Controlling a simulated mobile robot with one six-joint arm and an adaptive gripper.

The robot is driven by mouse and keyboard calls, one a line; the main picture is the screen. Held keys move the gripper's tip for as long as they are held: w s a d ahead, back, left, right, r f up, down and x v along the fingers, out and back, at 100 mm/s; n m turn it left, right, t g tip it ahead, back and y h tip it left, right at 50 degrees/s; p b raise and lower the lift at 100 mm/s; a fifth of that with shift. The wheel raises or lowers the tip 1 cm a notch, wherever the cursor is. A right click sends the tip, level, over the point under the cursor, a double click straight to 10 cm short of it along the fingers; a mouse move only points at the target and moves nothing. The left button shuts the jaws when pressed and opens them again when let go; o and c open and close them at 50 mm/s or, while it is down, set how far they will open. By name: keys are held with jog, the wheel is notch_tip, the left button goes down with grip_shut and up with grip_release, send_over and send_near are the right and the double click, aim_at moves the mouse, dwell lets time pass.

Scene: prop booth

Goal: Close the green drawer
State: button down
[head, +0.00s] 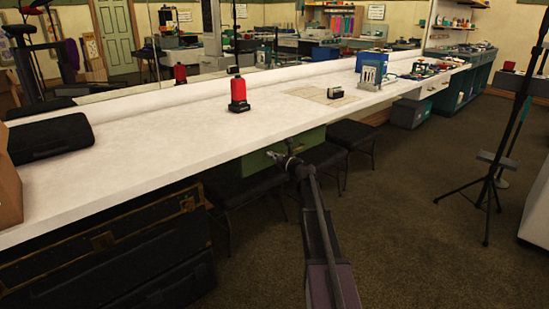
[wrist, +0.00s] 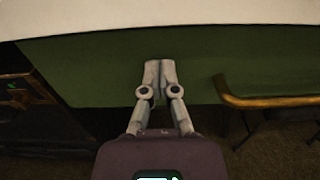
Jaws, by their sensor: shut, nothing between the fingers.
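The green drawer (head: 252,165) is under the white counter in the head view, partly hidden by my arm. Its green front (wrist: 90,62) fills the middle of the wrist view, below the counter edge. My gripper (head: 272,156) is shut and empty in front of the drawer. In the wrist view its fingertips (wrist: 160,64) are together over the green front; I cannot tell whether they touch it. A brass-coloured handle bar (wrist: 265,101) shows to the right of the fingers. How far the drawer stands out is hard to tell.
The white counter (head: 140,147) runs above the drawer, with a red bottle (head: 238,95) on it. Dark stools (head: 335,133) stand under the counter beside my arm. Black cases (head: 110,250) are at the lower left.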

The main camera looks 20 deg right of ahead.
aim_at(266, 167)
jog(key=shift+w, duration=0.1)
jog(key=shift+x, duration=1.5)
jog(key=shift+r, duration=0.1)
jog(key=v, duration=1.4)
jog(key=shift+s, duration=0.4)
